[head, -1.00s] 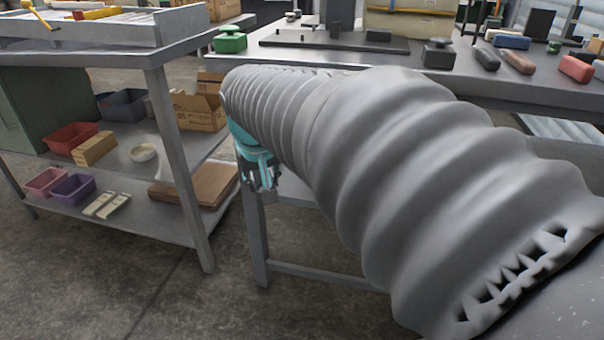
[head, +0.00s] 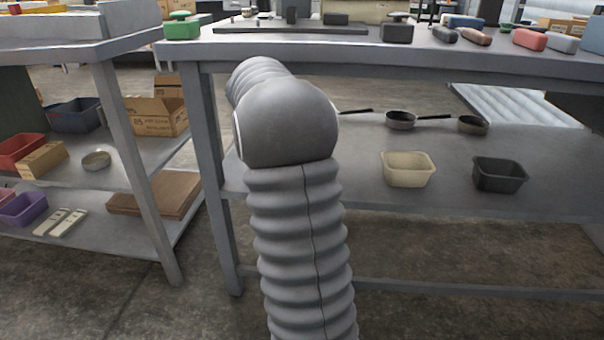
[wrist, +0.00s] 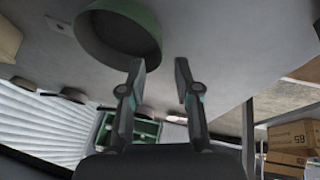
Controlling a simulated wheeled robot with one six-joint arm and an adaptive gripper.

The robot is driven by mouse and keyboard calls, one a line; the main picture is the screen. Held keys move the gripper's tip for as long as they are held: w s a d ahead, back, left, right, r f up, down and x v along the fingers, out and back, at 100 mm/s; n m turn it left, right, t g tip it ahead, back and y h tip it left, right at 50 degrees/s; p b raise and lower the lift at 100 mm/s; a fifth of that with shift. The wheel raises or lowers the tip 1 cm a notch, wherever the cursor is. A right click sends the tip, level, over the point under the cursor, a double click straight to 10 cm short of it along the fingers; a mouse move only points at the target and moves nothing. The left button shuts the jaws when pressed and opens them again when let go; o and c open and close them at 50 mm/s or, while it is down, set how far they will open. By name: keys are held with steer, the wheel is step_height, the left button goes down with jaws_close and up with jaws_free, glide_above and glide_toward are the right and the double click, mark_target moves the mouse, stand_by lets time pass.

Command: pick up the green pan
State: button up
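A round green pan (wrist: 112,35) stands at the top of the wrist view on a grey shelf surface. Its handle is not clear there, and I cannot make out the pan in the head view, where my arm covers part of the shelf. My gripper (wrist: 159,68) is open, with nothing between its fingers. The left fingertip lies close to the pan's lower right edge in the picture; I cannot tell whether they touch. In the head view my gripper is hidden behind my arm.
Two dark pans (head: 400,119) (head: 472,124) with handles pointing left stand on the table's lower shelf (head: 320,190). A cream bin (head: 408,170) and a dark bin (head: 499,175) stand in front. The tabletop edge (head: 480,62) overhangs the shelf. A table leg (head: 206,150) is left of my arm.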

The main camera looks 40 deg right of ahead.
steer(key=b+x, duration=0.1)
steer(key=x, duration=0.5)
steer(key=shift+w+d+f, duration=0.1)
steer(key=shift+d, duration=0.2)
jaws_close()
